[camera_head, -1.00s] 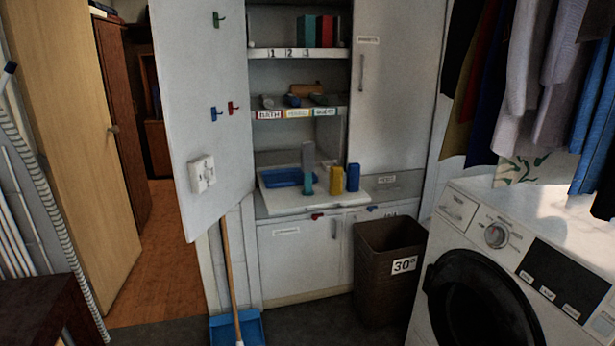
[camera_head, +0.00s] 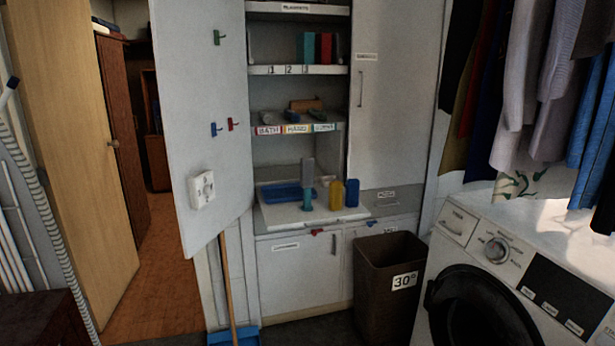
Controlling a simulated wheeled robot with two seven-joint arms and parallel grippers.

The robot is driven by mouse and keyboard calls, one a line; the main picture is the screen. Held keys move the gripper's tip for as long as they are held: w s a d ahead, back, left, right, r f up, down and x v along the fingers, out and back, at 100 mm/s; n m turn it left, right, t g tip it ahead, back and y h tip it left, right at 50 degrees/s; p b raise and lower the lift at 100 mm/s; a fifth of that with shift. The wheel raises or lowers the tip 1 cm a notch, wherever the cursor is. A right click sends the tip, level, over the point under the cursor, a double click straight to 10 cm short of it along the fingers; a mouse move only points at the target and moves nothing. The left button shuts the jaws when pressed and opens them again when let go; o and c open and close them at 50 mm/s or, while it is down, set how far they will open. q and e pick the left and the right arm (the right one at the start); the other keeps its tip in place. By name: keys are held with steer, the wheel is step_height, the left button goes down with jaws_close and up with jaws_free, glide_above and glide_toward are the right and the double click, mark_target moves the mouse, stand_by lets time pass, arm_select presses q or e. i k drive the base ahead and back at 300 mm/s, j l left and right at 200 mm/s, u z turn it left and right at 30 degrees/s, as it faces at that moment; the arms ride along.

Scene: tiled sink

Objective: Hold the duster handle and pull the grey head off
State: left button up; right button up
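The duster stands upright on the white pull-out board in the cabinet. Its grey head (camera_head: 308,172) is on top and its teal handle (camera_head: 307,199) is below. The head and handle are joined. Neither of my grippers is in view.
The open cabinet door (camera_head: 205,120) stands left of the shelves. A brown basket (camera_head: 385,285) is on the floor in front. The washing machine (camera_head: 500,260) fills the right. A broom (camera_head: 229,290) leans at the lower left.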

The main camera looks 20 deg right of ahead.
mark_target(306, 165)
steer(key=i+l, duration=0.45)
steer(key=i, duration=0.15)
steer(key=i+l, duration=0.4)
steer(key=i, duration=0.2)
steer(key=i+l, duration=0.45)
steer(key=i, duration=0.15)
steer(key=i+l, duration=0.45)
steer(key=i, duration=0.15)
